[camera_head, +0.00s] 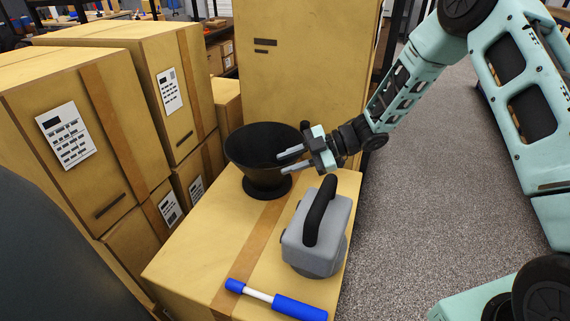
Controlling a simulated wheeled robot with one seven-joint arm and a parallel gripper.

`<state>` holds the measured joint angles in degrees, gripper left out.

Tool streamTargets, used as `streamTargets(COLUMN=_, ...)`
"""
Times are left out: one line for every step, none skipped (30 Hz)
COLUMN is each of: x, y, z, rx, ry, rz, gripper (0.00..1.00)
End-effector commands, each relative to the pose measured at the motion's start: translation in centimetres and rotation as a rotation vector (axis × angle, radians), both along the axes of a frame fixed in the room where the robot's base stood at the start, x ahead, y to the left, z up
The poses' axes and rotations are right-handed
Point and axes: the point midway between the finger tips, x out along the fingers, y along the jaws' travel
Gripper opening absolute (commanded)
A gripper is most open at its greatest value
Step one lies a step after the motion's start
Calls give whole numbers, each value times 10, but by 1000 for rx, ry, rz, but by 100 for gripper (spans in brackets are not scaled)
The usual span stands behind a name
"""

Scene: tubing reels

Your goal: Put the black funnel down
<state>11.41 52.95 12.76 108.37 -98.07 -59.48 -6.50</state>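The black funnel (250,150) is upright, wide mouth up, and its round foot appears to rest on the top of a cardboard box (195,262). My gripper (282,164) is at the funnel's right side, near its rim. Its two grey fingers point left with a visible gap between them and look open. The fingers overlap the funnel's right wall in this view. I cannot tell whether they touch it. They hide part of that wall.
A grey container with a black handle (300,248) stands on the same box, nearer the front. A blue and white tube-shaped tool (275,299) lies at the front edge. Stacked cartons (150,60) line the left, and a tall carton (310,80) stands behind.

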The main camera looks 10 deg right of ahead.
Motion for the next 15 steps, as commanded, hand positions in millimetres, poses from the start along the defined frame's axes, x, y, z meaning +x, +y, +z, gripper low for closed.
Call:
streamTargets(x=-1, y=-10, z=2, rx=-1, ry=-2, rz=-2, gripper=27)
streamTargets(x=-2, y=-15, z=4, rx=-2, ry=-2, rz=-3, gripper=27)
streamTargets(x=-2, y=-24, z=7, rx=-1, ry=-2, rz=-3, gripper=27)
streamTargets(x=-3, y=-30, z=10, rx=-1, ry=-2, rz=-3, gripper=27)
streamTargets(x=-4, y=-36, z=12, rx=-2, ry=-2, rz=-3, gripper=27)
streamTargets(x=-5, y=-44, z=15, rx=-1, ry=-2, rz=-3, gripper=27)
streamTargets(x=-6, y=-50, z=17, rx=-3, ry=-3, rz=-4, gripper=27)
streamTargets(x=-6, y=-56, z=20, rx=-2, ry=-2, rz=-3, gripper=27)
streamTargets(x=-7, y=-63, z=23, rx=-1, ry=-2, rz=-2, gripper=27)
streamTargets(x=-8, y=-68, z=25, rx=-2, ry=-2, rz=-3, gripper=27)
streamTargets(x=-9, y=-73, z=27, rx=-1, ry=-2, rz=-2, gripper=27)
streamTargets(x=-9, y=-78, z=29, rx=-1, ry=-1, rz=-3, gripper=27)
streamTargets(x=-10, y=-82, z=30, rx=-1, ry=-1, rz=-1, gripper=27)
streamTargets(x=-10, y=-85, z=32, rx=-1, ry=-1, rz=-1, gripper=27)
streamTargets(x=-11, y=-89, z=34, rx=0, ry=-1, rz=0, gripper=27)
